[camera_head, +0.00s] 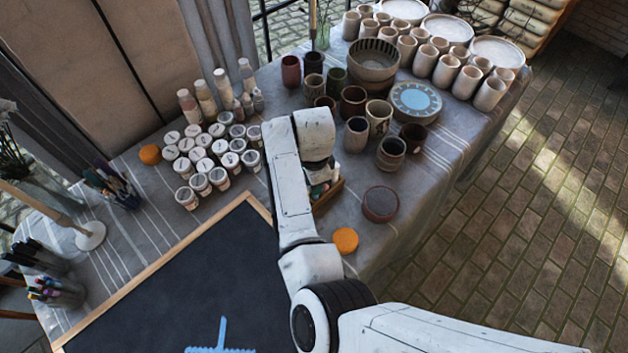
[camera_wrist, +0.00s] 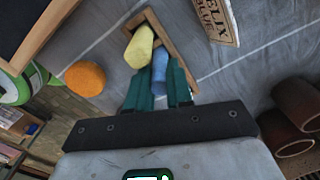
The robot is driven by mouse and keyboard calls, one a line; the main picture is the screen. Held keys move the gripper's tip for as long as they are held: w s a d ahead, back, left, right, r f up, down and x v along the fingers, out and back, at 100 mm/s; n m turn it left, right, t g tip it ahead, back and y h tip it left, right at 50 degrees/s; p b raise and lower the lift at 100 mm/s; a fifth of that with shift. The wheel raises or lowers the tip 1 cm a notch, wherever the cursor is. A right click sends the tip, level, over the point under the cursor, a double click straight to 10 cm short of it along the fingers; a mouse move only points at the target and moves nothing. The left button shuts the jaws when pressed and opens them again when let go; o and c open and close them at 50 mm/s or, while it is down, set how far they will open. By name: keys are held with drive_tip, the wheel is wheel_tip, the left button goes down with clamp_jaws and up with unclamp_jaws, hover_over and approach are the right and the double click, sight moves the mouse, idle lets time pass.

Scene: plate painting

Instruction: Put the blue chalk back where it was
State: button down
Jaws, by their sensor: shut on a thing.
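My gripper (camera_wrist: 160,88) shows in the wrist view with its two green fingers shut on the blue chalk (camera_wrist: 160,65). The blue chalk is held at or just over the small wooden box (camera_wrist: 178,45), beside a yellow chalk (camera_wrist: 139,48) that lies in it. I cannot tell whether the blue chalk touches the box floor. In the head view the wooden box (camera_head: 328,193) is partly hidden under my arm, and the gripper is hidden too. A blackboard (camera_head: 190,280) with a wooden frame carries a blue chalk drawing (camera_head: 220,340).
An orange round sponge (camera_head: 345,240) lies close to the box, and another orange one (camera_head: 150,154) lies farther left. Labelled paint jars (camera_head: 200,183) stand left of my arm. Cups (camera_head: 391,152) and a dark red round pot (camera_head: 380,204) stand to the right, near the table edge.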

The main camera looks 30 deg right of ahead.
drive_tip(key=shift+f, duration=0.1)
drive_tip(key=c, duration=1)
unclamp_jaws()
wheel_tip(320, 180, up, 12)
drive_tip(key=shift+r+b, duration=0.15)
drive_tip(key=shift+b, duration=0.7)
